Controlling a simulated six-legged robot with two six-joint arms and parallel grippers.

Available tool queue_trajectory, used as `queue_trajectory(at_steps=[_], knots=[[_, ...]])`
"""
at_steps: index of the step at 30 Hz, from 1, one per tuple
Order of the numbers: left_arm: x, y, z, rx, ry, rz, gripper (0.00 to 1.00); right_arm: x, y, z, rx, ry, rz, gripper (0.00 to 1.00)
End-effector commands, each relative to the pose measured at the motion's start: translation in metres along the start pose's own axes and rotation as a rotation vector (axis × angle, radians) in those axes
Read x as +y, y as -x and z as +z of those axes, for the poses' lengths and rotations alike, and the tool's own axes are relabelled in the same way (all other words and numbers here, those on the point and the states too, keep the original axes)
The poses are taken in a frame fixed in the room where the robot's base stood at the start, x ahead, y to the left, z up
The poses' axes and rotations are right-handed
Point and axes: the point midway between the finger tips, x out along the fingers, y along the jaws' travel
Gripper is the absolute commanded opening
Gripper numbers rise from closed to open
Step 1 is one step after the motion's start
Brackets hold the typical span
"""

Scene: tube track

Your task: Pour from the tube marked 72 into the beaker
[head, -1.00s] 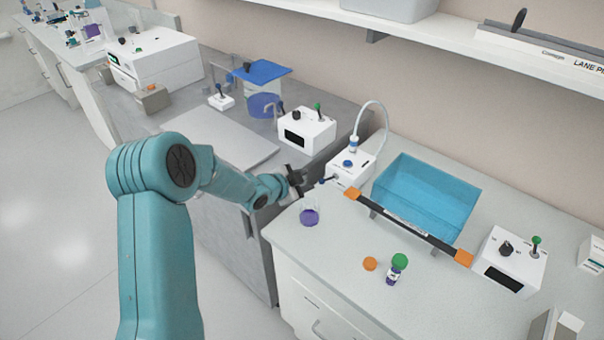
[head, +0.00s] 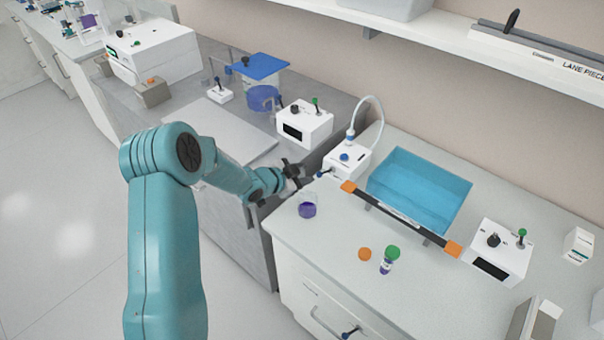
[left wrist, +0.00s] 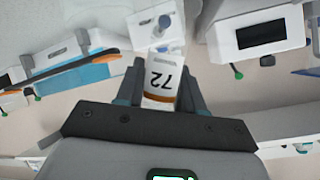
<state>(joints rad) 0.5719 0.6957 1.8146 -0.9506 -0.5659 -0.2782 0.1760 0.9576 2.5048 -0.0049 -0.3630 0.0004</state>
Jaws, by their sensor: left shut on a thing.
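My left gripper (head: 293,180) is shut on the tube marked 72 (left wrist: 163,82). In the left wrist view the tube's white label, with its number upside down and an orange band, sits between the fingers. In the head view the tube is too small and hidden to make out its tilt. The beaker (head: 307,206) is clear with purple liquid low in it and stands on the right bench near its left edge. My gripper is just up and left of the beaker, apart from it in the picture. My right gripper is not in view.
A green-capped tube (head: 388,261) stands by an orange cap (head: 364,254) on the bench. A blue basin (head: 418,190) lies behind a dark bar with orange ends (head: 400,218). A white device with a hose (head: 347,162) stands behind the beaker. Bench front is mostly clear.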

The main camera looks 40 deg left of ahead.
Motion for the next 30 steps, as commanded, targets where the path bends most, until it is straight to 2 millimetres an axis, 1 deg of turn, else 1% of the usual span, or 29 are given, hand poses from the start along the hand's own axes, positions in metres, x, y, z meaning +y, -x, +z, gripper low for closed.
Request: queue_trajectory(at_steps=[3, 8, 13, 16, 18, 21, 30], knots=[[-0.006, 0.003, -0.003, 0.011, 0.032, 0.012, 0.07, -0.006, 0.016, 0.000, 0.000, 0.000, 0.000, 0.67], [-0.009, 0.004, 0.000, 0.035, 0.094, 0.039, 0.07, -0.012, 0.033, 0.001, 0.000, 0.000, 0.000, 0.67], [-0.016, 0.005, 0.004, 0.072, 0.189, 0.078, 0.07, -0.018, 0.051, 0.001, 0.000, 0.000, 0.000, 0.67], [-0.022, 0.006, 0.010, 0.110, 0.284, 0.118, 0.07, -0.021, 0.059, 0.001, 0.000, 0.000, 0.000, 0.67], [-0.024, 0.004, 0.014, 0.133, 0.333, 0.138, 0.07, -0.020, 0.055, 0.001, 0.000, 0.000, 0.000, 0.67], [-0.026, 0.004, 0.015, 0.146, 0.368, 0.154, 0.07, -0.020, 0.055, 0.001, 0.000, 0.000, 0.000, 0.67], [-0.025, 0.004, 0.014, 0.148, 0.373, 0.156, 0.07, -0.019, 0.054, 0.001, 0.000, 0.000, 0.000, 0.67]])
